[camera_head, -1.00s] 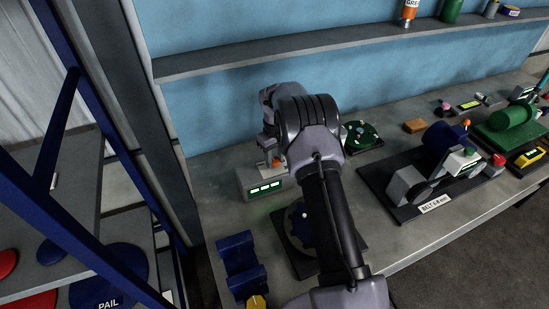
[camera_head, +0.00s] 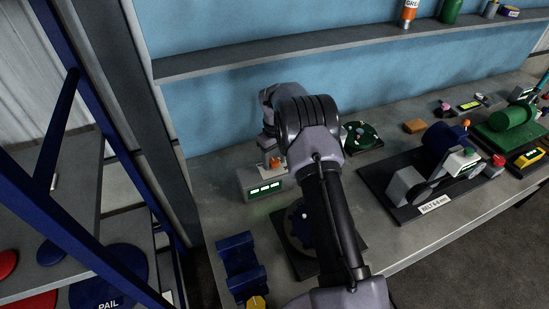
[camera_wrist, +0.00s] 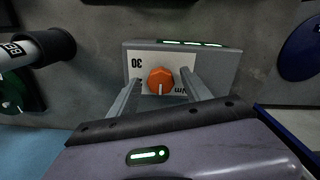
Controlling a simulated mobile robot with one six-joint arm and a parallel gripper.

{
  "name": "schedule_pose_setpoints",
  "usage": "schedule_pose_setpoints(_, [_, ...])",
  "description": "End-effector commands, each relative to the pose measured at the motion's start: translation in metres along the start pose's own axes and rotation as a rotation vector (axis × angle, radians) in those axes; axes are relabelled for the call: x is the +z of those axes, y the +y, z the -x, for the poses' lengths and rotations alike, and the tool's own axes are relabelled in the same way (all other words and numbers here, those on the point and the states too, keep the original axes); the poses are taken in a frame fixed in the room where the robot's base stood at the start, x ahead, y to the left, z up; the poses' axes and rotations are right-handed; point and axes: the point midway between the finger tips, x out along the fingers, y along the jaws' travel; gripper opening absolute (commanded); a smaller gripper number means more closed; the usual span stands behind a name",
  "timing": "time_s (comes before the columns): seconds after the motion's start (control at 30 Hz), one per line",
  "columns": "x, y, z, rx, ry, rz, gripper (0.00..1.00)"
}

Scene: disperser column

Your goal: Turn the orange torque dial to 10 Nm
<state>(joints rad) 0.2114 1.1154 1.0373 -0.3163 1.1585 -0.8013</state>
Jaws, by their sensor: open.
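The orange torque dial (camera_wrist: 160,80) sits on top of a grey box (camera_wrist: 226,68) with a white scale plate (camera_wrist: 140,58) that reads "30" and part of "Nm". A white pointer mark on the dial points toward the bottom of the wrist view. My gripper (camera_wrist: 157,82) is open, with one finger on each side of the dial and a small gap showing at each side. In the head view the dial (camera_head: 275,161) shows in part under my wrist, and the box (camera_head: 264,187) has green lit displays on its front. Much of the scale is hidden.
A blue vise-like block (camera_head: 238,262) stands in front of the box on the grey bench. A dark plate with a round blue part (camera_head: 299,222) lies under my arm. A green disc fixture (camera_head: 361,136) and a belt rig (camera_head: 440,170) stand to the right.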

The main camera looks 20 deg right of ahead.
Motion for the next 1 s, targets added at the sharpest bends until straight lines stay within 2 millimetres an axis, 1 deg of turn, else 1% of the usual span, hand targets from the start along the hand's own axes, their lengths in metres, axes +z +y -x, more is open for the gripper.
schedule_pose_setpoints(0.07, [0.000,0.000,0.004,0.000,0.000,0.000,0.57])
schedule_pose_setpoints(0.17, [-0.001,0.000,0.023,0.001,0.003,-0.001,0.57])
schedule_pose_setpoints(0.27, [-0.001,0.001,0.056,0.002,0.004,0.000,0.57])
schedule_pose_setpoints(0.3, [-0.001,0.000,0.071,0.002,0.004,-0.001,0.57])
schedule_pose_setpoints(0.37, [-0.001,0.000,0.092,0.002,0.004,0.000,0.57])
schedule_pose_setpoints(0.4, [-0.001,0.001,0.105,0.002,0.004,0.000,0.57])
schedule_pose_setpoints(0.5, [-0.001,0.000,0.135,0.002,0.003,0.000,0.57])
schedule_pose_setpoints(0.6, [-0.001,0.000,0.157,0.001,0.002,0.000,0.57])
schedule_pose_setpoints(0.73, [0.000,0.000,0.172,0.001,0.001,0.000,0.57])
schedule_pose_setpoints(1.0, [0.000,0.000,0.174,0.000,0.000,0.000,0.57])
